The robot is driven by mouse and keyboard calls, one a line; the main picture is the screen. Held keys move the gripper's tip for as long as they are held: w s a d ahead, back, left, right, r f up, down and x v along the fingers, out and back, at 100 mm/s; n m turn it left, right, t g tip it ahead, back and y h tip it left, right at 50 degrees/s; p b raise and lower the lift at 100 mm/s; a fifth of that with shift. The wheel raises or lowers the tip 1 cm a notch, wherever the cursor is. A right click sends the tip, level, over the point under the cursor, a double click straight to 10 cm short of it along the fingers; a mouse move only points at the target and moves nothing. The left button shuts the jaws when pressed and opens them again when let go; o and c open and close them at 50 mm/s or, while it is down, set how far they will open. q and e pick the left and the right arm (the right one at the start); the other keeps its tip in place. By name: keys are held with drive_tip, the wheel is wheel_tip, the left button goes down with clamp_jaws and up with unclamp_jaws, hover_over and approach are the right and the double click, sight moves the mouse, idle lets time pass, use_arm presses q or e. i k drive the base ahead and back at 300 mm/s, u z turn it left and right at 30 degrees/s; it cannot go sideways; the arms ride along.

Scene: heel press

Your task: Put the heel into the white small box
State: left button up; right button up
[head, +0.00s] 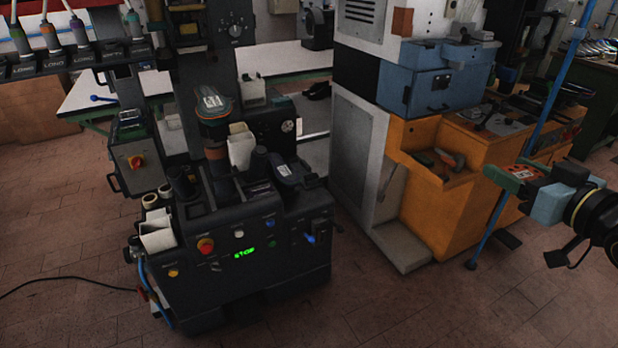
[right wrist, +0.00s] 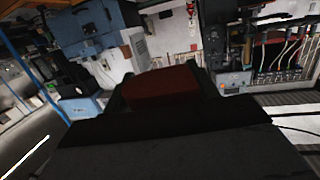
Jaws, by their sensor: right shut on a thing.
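My right gripper (head: 508,176) is in the air at the right of the head view, in front of the orange cabinet. It is shut on a small piece, which I take to be the heel; it is mostly hidden by the fingers. In the right wrist view a dark reddish-brown block (right wrist: 162,87) shows at the dark gripper's end. A white small box (head: 158,235) with an open top sits at the front left of the black machine, far left of my right gripper. Another white box (head: 241,147) stands higher on the machine. My left gripper is not in view.
The black heel press (head: 262,232) has a control panel with a green lit display and buttons. Brick-coloured floor (head: 430,310) is clear in front.

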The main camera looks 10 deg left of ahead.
sight(157, 245)
drive_tip(key=u, duration=1.55)
